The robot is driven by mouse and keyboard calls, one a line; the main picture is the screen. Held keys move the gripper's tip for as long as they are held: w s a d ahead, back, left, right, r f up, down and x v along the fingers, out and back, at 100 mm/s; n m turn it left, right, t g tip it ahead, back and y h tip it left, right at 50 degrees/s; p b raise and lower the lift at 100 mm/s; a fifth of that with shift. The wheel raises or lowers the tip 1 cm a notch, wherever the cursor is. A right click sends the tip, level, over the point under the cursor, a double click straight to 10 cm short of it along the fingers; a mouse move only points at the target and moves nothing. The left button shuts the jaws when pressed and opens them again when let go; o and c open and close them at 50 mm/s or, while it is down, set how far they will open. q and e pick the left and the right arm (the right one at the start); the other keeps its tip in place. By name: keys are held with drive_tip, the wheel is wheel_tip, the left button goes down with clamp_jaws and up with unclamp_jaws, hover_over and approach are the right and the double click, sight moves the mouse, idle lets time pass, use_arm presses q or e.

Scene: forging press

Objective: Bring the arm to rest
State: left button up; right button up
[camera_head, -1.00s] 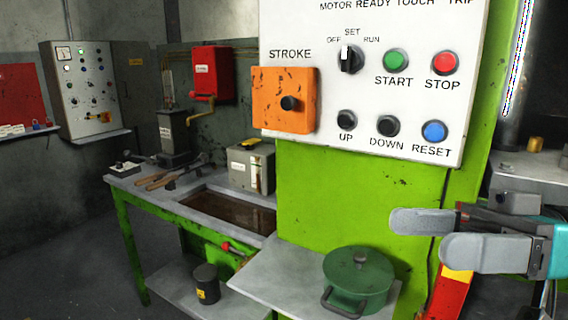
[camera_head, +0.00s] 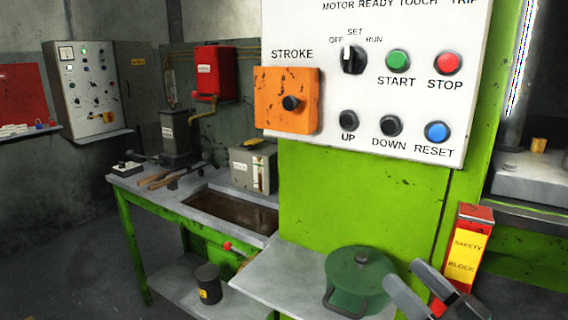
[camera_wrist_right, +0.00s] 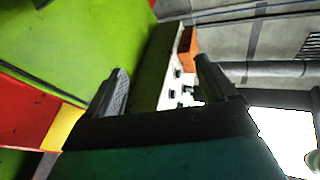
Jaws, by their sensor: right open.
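My right gripper (camera_head: 428,292) is low at the bottom right of the head view, in front of the green press body and beside the green lidded pot. Its two grey fingers point up and left and stand apart with nothing between them. In the right wrist view the gripper (camera_wrist_right: 165,85) also shows its fingers spread and empty, with the white control panel (camera_wrist_right: 177,85) seen edge-on far beyond them. My left gripper is not in view.
The white control panel (camera_head: 400,100) with knobs and buttons is above. A green pot (camera_head: 360,278) stands on a grey shelf (camera_head: 275,285). A red and yellow safety block (camera_head: 466,245) stands close to the right gripper. A green workbench (camera_head: 130,245) is at the left.

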drive_tip(key=s+d+f+n+g+h, duration=0.1)
drive_tip(key=s+d+f+g+h, duration=0.3)
drive_tip(key=f, duration=0.6)
drive_tip(key=s+d+f+n+g+h, duration=0.1)
drive_tip(key=s+f+h, duration=0.3)
drive_tip(key=f, duration=0.6)
drive_tip(key=s+d+f+n+g+h, duration=0.1)
drive_tip(key=s+d+f+g+h, duration=0.15)
drive_tip(key=s+f, duration=0.5)
drive_tip(key=w+a+f+m, duration=0.1)
drive_tip(key=a+m, duration=0.3)
drive_tip(key=a, duration=0.5)
drive_tip(key=shift+w+a+f+m, duration=0.3)
drive_tip(key=shift+w+a+f, duration=0.1)
drive_tip(key=shift+w, duration=0.15)
